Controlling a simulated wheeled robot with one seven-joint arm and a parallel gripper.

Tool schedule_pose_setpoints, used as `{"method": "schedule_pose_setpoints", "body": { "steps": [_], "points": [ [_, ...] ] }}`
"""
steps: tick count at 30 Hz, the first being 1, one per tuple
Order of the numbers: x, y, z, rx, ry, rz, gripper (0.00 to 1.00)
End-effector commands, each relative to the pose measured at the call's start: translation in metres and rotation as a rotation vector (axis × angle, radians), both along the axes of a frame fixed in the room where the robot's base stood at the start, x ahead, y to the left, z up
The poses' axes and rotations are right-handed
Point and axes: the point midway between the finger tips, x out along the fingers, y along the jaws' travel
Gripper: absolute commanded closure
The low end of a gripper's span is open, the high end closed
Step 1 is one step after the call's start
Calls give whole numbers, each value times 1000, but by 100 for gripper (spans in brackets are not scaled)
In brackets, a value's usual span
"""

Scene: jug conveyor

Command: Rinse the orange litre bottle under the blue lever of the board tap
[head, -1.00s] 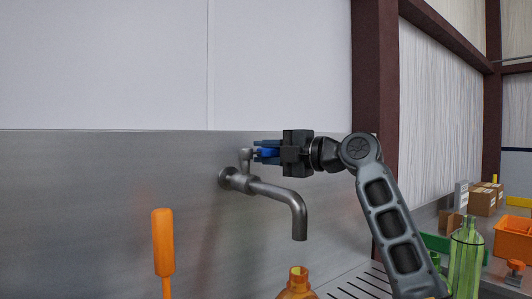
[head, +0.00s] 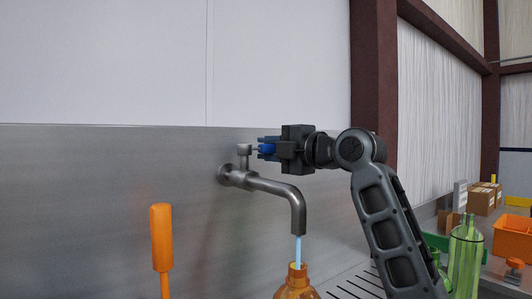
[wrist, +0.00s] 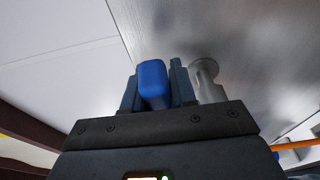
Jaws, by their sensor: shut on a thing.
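The tap (head: 275,187) sticks out of the metal board, its spout pointing down. A pale blue stream of water (head: 298,250) runs from the spout into the mouth of the orange bottle (head: 297,285), which stands upright under it. The bottle's lower part is cut off by the picture's bottom edge. My gripper (head: 267,149) is at the tap's top, shut on the blue lever (head: 268,150). In the wrist view the blue lever (wrist: 153,82) sits between the fingers, with the grey tap body (wrist: 205,80) just to the right.
An orange-handled tool (head: 162,238) stands upright left of the tap. Green bottles (head: 465,255) stand at right, near an orange crate (head: 513,238) and cardboard boxes (head: 486,198). A slotted drain surface (head: 350,285) lies right of the orange bottle.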

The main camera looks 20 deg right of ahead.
Motion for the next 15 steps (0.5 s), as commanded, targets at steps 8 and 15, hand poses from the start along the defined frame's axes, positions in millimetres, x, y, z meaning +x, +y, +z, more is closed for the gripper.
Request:
{"method": "schedule_pose_setpoints", "body": {
  "steps": [8, 15],
  "points": [
    [-12, -3, -1, -1, 2, -182, 100],
    [-18, -3, -1, 0, 2, -281, 100]
  ]
}}
